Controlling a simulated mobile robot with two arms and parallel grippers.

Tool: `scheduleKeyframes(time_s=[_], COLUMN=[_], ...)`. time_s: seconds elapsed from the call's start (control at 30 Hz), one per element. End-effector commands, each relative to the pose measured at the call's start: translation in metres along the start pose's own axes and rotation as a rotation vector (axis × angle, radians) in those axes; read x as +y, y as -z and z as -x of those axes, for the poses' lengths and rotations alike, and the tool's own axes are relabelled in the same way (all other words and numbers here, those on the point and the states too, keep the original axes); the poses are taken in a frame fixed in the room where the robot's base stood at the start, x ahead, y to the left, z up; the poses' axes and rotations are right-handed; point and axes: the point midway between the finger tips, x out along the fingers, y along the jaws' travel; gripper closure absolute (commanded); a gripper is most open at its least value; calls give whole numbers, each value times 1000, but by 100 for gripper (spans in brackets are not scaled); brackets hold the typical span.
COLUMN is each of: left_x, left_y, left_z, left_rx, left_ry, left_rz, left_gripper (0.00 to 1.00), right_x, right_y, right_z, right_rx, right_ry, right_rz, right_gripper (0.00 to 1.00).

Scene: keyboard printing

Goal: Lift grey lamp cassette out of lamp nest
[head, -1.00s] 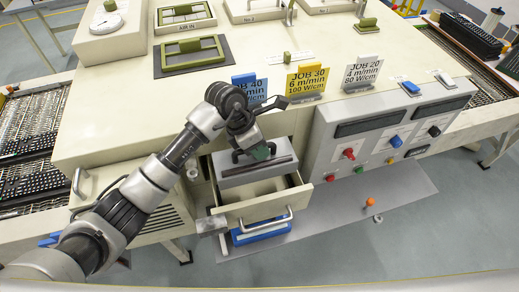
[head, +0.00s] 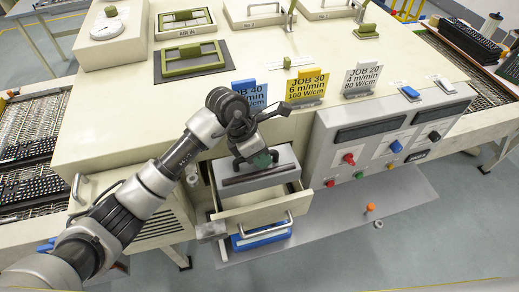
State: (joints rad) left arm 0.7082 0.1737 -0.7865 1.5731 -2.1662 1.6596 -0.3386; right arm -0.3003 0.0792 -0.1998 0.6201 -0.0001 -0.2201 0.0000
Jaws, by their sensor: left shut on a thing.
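The grey lamp cassette (head: 284,160) is a box with a dark slot along its front face. It is at the open cream drawer (head: 250,216) in the front of the machine, over the drawer's opening. My left gripper (head: 260,161) comes from the left and points down. It is shut on the cassette at its top, and its wrist hides part of the top. The cassette's underside is hidden, so I cannot tell how far it is clear of the drawer. The lamp nest cannot be told apart from the drawer. My right gripper is not in view.
Blue, yellow and white job cards (head: 305,87) stand behind the gripper. A control panel (head: 390,135) with knobs is close on the right. A blue box (head: 262,238) lies below the drawer. An orange-topped part (head: 371,208) is on the grey floor mat (head: 330,215).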

Motion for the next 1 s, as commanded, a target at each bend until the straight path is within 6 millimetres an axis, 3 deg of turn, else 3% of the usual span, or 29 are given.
scheduleKeyframes(time_s=[1.0], left_x=[-90], left_y=[6], left_z=[-15], left_rx=[-3], left_ry=[-1], left_rz=[-3], left_gripper=[100], right_x=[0], right_y=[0], right_z=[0], right_rx=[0], right_ry=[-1], right_rz=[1], right_gripper=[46])
